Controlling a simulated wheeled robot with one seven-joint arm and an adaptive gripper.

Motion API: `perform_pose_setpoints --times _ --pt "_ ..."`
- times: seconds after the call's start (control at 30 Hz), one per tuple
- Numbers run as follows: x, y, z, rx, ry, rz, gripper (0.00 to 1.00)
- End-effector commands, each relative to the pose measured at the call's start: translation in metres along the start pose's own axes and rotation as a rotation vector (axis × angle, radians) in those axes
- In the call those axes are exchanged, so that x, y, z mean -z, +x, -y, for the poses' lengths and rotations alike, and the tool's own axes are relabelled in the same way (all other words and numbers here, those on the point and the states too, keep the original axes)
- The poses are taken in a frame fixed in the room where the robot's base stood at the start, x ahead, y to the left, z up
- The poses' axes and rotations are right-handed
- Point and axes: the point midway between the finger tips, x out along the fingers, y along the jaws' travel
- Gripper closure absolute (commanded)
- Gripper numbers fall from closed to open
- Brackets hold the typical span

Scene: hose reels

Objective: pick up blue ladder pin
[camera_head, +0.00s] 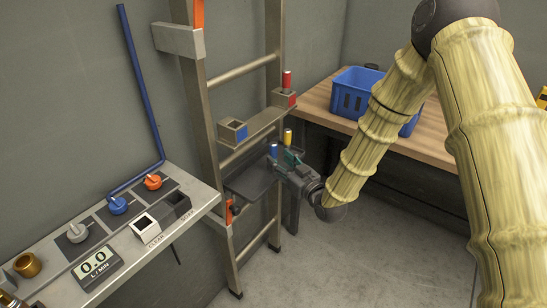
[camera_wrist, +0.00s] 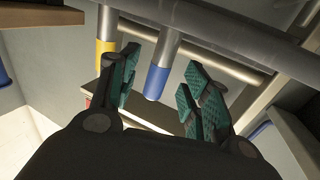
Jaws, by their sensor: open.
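In the wrist view, the blue pin (camera_wrist: 157,82) shows as a grey shaft with a blue end. It appears between my two teal finger pads, with visible gaps on both sides. The yellow pin (camera_wrist: 106,48) is close to the left finger there. My gripper (camera_head: 288,158) is open at the ledge, and it also shows in the wrist view (camera_wrist: 162,92).
A blue crate (camera_head: 350,92) sits on the wooden table (camera_head: 435,140). A control panel (camera_head: 120,232) is at left.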

Motion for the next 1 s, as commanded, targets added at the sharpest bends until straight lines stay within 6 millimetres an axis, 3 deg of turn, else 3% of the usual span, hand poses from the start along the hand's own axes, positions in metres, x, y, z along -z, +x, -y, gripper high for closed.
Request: perform_pose_setpoints --times 0.3,0.63,0.9,1.0 --pt "0.005 0.039 0.001 0.001 -0.001 -0.001 0.53" --pt "0.004 0.044 0.001 0.0 0.0 0.0 0.53" --pt "0.004 0.044 0.001 0.0 0.0 0.0 1.0" --pt "0.004 0.044 0.001 0.0 0.0 -0.001 1.0"
